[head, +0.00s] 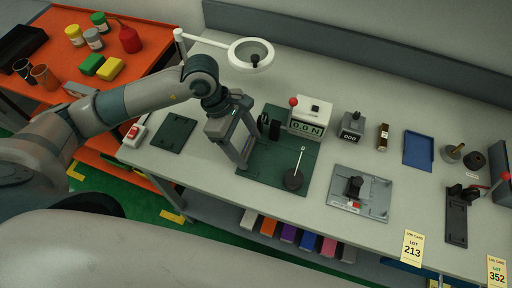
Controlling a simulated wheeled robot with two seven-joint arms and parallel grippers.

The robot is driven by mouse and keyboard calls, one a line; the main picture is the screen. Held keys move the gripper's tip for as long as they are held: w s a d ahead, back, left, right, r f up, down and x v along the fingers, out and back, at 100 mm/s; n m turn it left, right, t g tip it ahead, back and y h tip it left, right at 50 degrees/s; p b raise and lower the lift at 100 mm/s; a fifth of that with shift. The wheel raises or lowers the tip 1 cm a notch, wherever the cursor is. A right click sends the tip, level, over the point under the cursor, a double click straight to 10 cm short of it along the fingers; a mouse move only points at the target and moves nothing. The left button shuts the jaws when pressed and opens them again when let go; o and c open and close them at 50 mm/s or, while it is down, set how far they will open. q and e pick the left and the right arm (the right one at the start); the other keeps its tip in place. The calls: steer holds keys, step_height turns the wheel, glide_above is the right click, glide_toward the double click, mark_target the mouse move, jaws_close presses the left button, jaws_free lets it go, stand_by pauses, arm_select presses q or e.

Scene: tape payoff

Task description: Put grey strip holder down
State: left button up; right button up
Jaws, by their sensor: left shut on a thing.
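My left gripper (250,149) reaches in from the left and points down over the dark green mat (262,180) on the bench. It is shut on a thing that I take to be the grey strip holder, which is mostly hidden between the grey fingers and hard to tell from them. I cannot tell whether it touches the mat. My right gripper is not in view.
Right of the mat lie a grey plate with a black clamp (372,199), a small counter (351,128), a brown bottle (383,137), a blue tray (418,151) and a black lever fixture (457,215). A round magnifier lamp (236,57) hangs behind my arm. A dark plate (173,133) lies left.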

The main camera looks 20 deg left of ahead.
arm_select(q)
steer(key=d, duration=0.2)
steer(key=d+p, duration=0.1)
steer(key=shift+s+r, duration=0.1)
steer(key=shift+r, duration=0.15)
steer(key=shift+f+p, duration=0.45)
steer(key=shift+f, duration=0.35)
steer(key=shift+a+f, duration=0.15)
steer(key=shift+a, duration=0.05)
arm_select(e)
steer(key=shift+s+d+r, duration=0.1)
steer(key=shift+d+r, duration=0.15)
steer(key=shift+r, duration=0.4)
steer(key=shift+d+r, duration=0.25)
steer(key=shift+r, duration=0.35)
arm_select(q)
steer(key=shift+d+f, duration=0.1)
steer(key=shift+f, duration=0.1)
steer(key=o, duration=0.8)
steer(key=shift+r, duration=0.1)
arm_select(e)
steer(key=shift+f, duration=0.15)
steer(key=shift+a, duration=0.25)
